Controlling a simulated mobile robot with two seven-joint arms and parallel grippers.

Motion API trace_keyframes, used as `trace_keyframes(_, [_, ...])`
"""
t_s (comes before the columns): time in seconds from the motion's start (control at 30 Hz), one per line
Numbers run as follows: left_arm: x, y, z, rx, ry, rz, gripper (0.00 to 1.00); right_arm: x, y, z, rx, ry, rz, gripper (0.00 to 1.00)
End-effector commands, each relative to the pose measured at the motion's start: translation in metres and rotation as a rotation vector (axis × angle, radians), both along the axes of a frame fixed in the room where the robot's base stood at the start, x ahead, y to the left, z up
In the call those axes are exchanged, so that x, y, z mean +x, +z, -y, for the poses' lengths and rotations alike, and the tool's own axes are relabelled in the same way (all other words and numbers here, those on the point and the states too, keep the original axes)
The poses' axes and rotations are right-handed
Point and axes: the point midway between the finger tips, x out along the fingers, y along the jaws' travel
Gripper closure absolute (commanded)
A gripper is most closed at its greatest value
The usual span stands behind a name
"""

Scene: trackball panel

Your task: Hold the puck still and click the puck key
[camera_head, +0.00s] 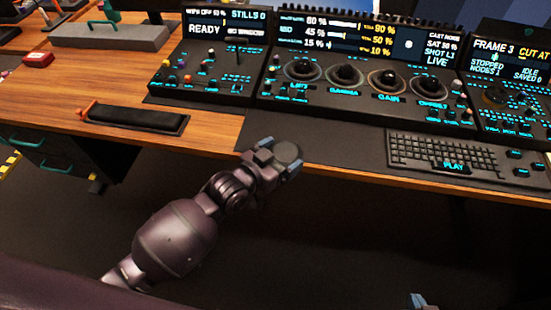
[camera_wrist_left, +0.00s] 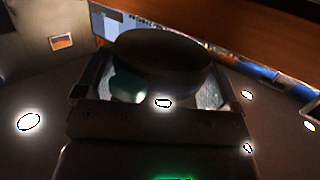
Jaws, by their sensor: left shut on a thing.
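A dark round puck (camera_head: 287,151) is between the fingers of my left gripper (camera_head: 282,157), at the front edge of the desk in the head view. In the left wrist view the puck (camera_wrist_left: 163,52) shows as a dark disc between the two pale finger pads. My left gripper is shut on it. A small piece of my right gripper (camera_head: 418,301) shows at the bottom edge of the head view; most of it is cut off. I cannot make out which key is the puck key.
A console with trackballs (camera_head: 345,75) and lit screens runs along the back. A keyboard (camera_head: 442,152) labelled PLAY lies to the right, with small separate keys beside it. A black wrist rest (camera_head: 130,117) lies at the left. The dark mat (camera_head: 335,140) between gripper and keyboard is clear.

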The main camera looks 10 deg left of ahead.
Motion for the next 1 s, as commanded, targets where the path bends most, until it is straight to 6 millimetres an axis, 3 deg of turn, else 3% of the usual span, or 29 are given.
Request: trace_keyframes(1.0, [0.055,-0.003,0.037,-0.001,0.0,0.0,0.31,-0.005,-0.011,0.0,0.001,0.001,-0.02,1.0])
